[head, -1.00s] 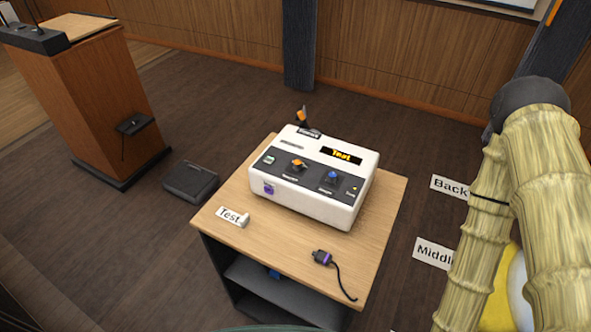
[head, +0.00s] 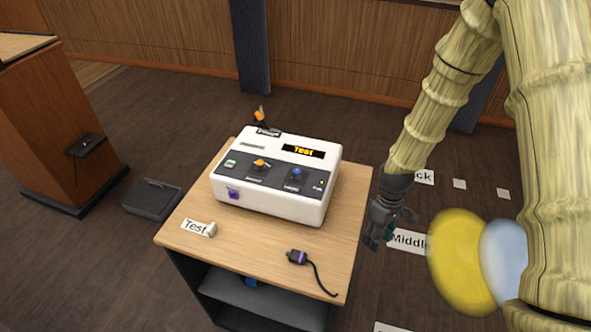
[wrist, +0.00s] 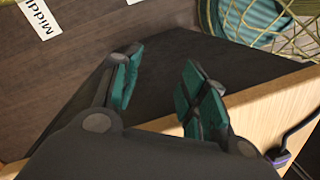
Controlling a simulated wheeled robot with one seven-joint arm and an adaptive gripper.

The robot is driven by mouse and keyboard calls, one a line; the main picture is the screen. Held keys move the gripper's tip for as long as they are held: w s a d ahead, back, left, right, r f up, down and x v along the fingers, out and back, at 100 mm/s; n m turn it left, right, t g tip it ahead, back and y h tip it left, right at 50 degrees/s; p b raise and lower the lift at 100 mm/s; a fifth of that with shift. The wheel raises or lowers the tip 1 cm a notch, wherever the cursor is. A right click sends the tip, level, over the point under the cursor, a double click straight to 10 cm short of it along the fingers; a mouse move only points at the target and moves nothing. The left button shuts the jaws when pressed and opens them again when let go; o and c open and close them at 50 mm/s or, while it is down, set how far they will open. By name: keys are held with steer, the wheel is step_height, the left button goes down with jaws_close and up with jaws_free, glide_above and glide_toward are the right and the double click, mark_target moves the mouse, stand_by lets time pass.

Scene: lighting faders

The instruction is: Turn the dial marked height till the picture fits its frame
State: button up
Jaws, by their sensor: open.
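A white control box (head: 300,206) stands on a small wooden-topped cart (head: 345,235). Its dark sloped panel carries an orange knob (head: 260,163) and a blue knob (head: 297,172). Their labels are too small to read, so I cannot tell which is marked height. No picture in a frame shows clearly. My gripper (head: 383,234) hangs right of the cart, apart from the box, pointing down. In the wrist view my gripper (wrist: 155,92) has its teal-padded fingers apart with nothing between them.
A purple-ended cable plug (head: 297,257) and a "Test" card (head: 197,228) lie on the cart top. An orange-tipped lever (head: 261,114) rises behind the box. A lectern (head: 55,130) and a dark floor box (head: 152,198) are left. A "Middle" card (head: 408,240) lies on the floor at right.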

steer(key=w+r+n, duration=0.2)
steer(key=w+r, duration=0.3)
steer(key=w+a+r+n+p, duration=0.1)
steer(key=w+a+r+n, duration=0.1)
steer(key=a+r, duration=0.3)
steer(key=w+a+r+n+h+p, duration=0.1)
steer(key=a+r+n, duration=0.1)
steer(key=a+r, duration=0.3)
steer(key=w+a+r+n+h+p, duration=0.1)
steer(key=w+a+r+n, duration=0.1)
steer(key=a+r, duration=0.3)
steer(key=shift+w+a+r+n+t, duration=0.15)
steer(key=shift+w+r+n, duration=0.1)
steer(key=shift+r, duration=0.6)
steer(key=shift+w+a+r+n+t, duration=0.15)
steer(key=shift+r+n, duration=0.1)
steer(key=shift+r, duration=0.55)
steer(key=t+y+p, duration=0.1)
steer(key=y+p, duration=0.1)
glide_toward(297, 171)
steer(key=shift+n, duration=0.4)
steer(key=shift+a+f+p, duration=0.1)
steer(key=shift+f+p, duration=1.7)
steer(key=shift+f, duration=2.65)
steer(key=shift+c, duration=0.2)
jaws_close()
